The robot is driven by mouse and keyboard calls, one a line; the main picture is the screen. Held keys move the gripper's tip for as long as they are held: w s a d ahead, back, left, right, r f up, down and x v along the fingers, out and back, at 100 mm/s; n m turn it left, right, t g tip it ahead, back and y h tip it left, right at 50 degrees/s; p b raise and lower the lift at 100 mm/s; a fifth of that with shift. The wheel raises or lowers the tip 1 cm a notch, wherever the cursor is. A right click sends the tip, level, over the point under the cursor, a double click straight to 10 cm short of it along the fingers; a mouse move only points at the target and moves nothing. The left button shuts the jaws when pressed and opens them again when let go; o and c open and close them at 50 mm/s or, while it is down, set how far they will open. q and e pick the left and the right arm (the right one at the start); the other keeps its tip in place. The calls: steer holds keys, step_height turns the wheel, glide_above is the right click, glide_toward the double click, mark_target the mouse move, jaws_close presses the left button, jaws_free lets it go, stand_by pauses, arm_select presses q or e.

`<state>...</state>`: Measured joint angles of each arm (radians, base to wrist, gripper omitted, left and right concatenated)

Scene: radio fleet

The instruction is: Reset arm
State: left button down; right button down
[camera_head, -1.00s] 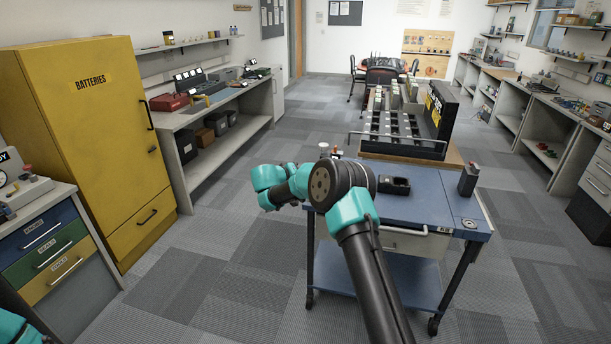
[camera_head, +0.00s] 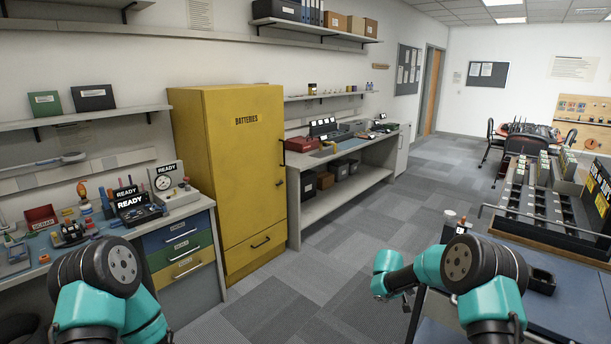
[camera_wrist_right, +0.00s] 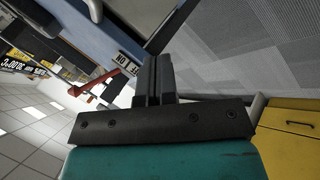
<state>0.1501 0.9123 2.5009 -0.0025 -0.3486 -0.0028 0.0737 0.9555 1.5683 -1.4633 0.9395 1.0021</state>
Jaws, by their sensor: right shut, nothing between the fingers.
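My right gripper (camera_wrist_right: 153,70) is shut with nothing between its fingers in the right wrist view. In the head view its teal wrist end (camera_head: 384,280) hangs beside the left edge of the blue workbench (camera_head: 560,315), over or near the grey carpet; its fingers are hard to make out there. My right arm (camera_head: 470,268) comes in from the lower right, bent. My left arm (camera_head: 95,280) is bent at the lower left, in front of the side bench; its gripper is not visible.
A yellow batteries cabinet (camera_head: 230,185) stands left of centre. A side bench with tools and coloured drawers (camera_head: 182,248) is at the left. A slotted rack (camera_head: 535,210) sits on the blue workbench. Carpet (camera_head: 330,270) between cabinet and workbench is clear.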

steer(key=s+a+f+g+y, duration=0.1)
steer(key=s+a+f+y, duration=0.3)
steer(key=s, duration=0.4)
steer(key=s+a+f+n+g+y, duration=0.1)
steer(key=s+a+f+y, duration=0.1)
steer(key=s+a+f, duration=0.35)
steer(key=s+a+f+g+y, duration=0.1)
steer(key=s+a+f+y, duration=0.2)
steer(key=s+f, duration=0.45)
steer(key=s+a+m+y, duration=0.1)
steer(key=s, duration=0.9)
steer(key=s+a+r+m+t+y, duration=0.1)
steer(key=s+m, duration=0.1)
steer(key=s, duration=0.8)
steer(key=shift+r, duration=0.25)
steer(key=shift+s, duration=0.1)
